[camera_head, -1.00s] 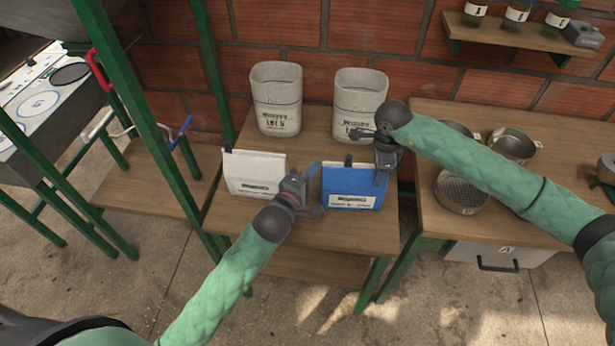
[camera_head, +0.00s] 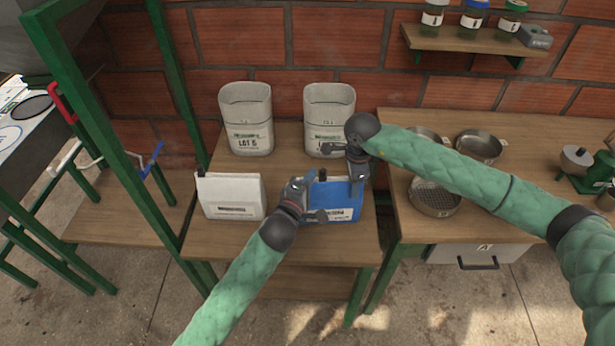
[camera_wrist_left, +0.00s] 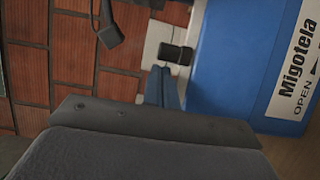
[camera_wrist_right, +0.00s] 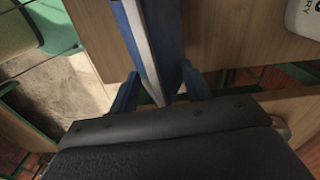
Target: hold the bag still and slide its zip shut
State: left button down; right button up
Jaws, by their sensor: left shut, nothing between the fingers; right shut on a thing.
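The blue bag (camera_head: 345,203) stands upright on the wooden table, with a white label on its front; it also shows in the left wrist view (camera_wrist_left: 228,65). A small black piece (camera_wrist_left: 175,53), seemingly the zip's slider, sits at its top edge. My left gripper (camera_head: 308,181) is shut and empty at the bag's upper left; its blue fingertips (camera_wrist_left: 161,86) are close to the black piece, and I cannot tell whether they touch it. My right gripper (camera_head: 357,186) is shut on the bag's upper right part; the right wrist view shows the bag edge-on between its fingers (camera_wrist_right: 162,95).
A white bag (camera_head: 232,197) stands left of the blue one. Two grey sacks (camera_head: 246,120) (camera_head: 329,115) stand behind. Metal pans (camera_head: 478,147) are on the right-hand table (camera_head: 510,205). A green post (camera_head: 110,150) rises at left.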

pick_arm(q)
jog(key=shift+d, duration=0.1)
pick_arm(e)
jog(key=shift+f, duration=0.2)
pick_arm(q)
jog(key=shift+w+d, duration=0.15)
jog(key=shift+d, duration=1.55)
jog(key=shift+w+d, duration=0.15)
jog(key=shift+d, duration=1.5)
jog(key=a, duration=0.4)
jog(key=shift+w+a, duration=0.15)
jog(key=v, duration=0.9)
jog(key=shift+s, duration=0.4)
pick_arm(e)
jog(key=o, duration=1.4)
jog(key=shift+r, duration=0.15)
